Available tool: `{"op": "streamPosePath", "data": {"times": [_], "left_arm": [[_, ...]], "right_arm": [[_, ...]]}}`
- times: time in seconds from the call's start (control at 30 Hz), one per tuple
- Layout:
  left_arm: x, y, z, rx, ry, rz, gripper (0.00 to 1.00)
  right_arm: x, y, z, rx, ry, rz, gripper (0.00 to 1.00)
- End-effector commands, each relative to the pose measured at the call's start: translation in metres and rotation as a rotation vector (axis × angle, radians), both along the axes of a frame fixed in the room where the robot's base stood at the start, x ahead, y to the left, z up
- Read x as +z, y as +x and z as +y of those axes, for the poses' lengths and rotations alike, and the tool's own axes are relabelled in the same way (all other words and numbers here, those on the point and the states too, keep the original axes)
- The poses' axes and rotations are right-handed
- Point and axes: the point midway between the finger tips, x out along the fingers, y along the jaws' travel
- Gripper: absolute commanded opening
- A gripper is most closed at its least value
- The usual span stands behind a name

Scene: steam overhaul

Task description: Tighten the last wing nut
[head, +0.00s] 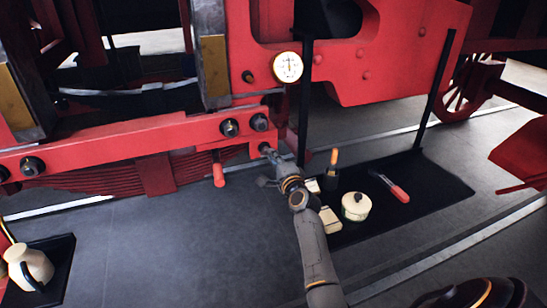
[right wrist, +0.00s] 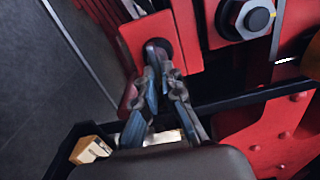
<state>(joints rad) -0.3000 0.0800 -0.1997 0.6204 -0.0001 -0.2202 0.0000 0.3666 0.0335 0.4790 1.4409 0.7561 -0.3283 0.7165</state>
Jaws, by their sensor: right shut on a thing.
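My right gripper (head: 267,153) reaches up to the lower edge of the red beam (head: 120,146), near its right end. In the right wrist view the fingers of this gripper (right wrist: 158,62) are closed together on a small dark wing nut (right wrist: 157,46). The wing nut sits at a dark round opening in a red plate (right wrist: 131,38). The fingers hide most of it, so its wings and thread cannot be made out. My left gripper is not in view.
Large hex nuts (head: 229,128) sit on the beam, one close by in the wrist view (right wrist: 256,20). A red handle (head: 219,174) hangs left of my gripper. A gauge (head: 288,67) is above. A black mat (head: 440,190) holds a cream pot (head: 356,207) and a red-handled tool (head: 396,191).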

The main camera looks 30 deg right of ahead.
Motion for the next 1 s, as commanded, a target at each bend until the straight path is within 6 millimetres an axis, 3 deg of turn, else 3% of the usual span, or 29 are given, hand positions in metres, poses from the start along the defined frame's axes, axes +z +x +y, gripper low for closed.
{"op": "streamPosePath", "data": {"times": [0.07,0.1,0.2,0.63,1.0], "left_arm": [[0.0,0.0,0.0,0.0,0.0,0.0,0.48],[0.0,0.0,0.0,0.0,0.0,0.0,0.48],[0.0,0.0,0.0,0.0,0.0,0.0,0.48],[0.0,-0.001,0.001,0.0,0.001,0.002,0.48],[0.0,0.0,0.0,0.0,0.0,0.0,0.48]], "right_arm": [[-0.003,0.0,0.001,0.001,0.004,0.004,0.0],[-0.003,0.0,0.001,0.001,0.004,0.004,0.13],[-0.002,0.0,0.0,0.001,0.003,0.003,0.3],[-0.001,-0.008,0.003,0.001,0.001,0.001,0.3],[-0.002,-0.073,0.018,0.0,0.001,0.004,0.3]]}}
